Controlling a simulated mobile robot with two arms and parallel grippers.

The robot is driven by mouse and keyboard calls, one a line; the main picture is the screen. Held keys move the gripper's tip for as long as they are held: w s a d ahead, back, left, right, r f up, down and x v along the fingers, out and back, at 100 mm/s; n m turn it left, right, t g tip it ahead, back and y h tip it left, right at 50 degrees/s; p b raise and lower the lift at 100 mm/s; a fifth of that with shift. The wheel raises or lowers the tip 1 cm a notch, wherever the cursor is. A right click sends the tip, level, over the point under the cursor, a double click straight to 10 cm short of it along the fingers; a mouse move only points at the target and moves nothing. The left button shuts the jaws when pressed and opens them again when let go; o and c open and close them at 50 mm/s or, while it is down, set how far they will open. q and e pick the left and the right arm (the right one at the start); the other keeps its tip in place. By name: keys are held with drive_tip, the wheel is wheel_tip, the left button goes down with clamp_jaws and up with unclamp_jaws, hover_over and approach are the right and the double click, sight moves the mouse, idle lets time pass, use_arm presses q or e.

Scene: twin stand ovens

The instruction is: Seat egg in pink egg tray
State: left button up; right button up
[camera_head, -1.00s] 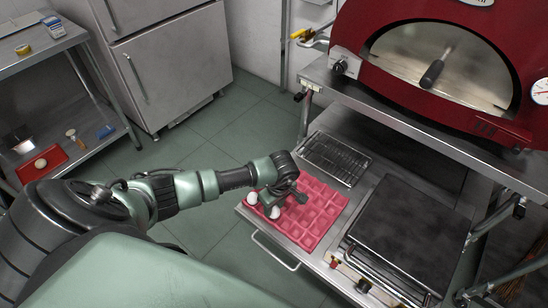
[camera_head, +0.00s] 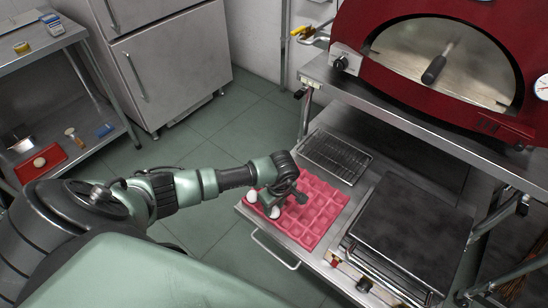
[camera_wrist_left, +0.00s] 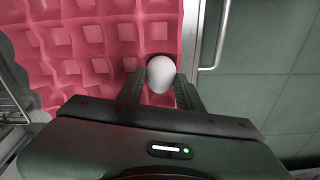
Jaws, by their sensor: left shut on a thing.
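The pink egg tray (camera_head: 322,209) lies on the steel shelf beside the hot plate; it also fills the upper left of the left wrist view (camera_wrist_left: 90,55). My left gripper (camera_head: 273,207) is over the tray's left part. In the left wrist view its two fingers (camera_wrist_left: 161,90) are shut on a white egg (camera_wrist_left: 161,72), close above the tray near its edge. In the head view this egg (camera_head: 274,212) shows just below the gripper. Another white egg (camera_head: 252,196) sits at the tray's left corner. Whether the held egg touches a cup is hidden. My right gripper is not in view.
A wire rack (camera_head: 335,156) lies behind the tray and a dark hot plate (camera_head: 413,230) stands to its right. The red oven (camera_head: 350,25) is on the shelf above. A rail handle (camera_head: 272,250) runs along the front edge.

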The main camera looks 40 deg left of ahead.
use_arm(q)
drive_tip(key=shift+f, duration=0.1)
drive_tip(key=o, duration=0.9)
drive_tip(key=r, duration=0.5)
drive_tip(key=d+r, duration=0.1)
drive_tip(key=r, duration=0.1)
drive_tip(key=shift+r, duration=0.4)
drive_tip(key=shift+s, duration=0.1)
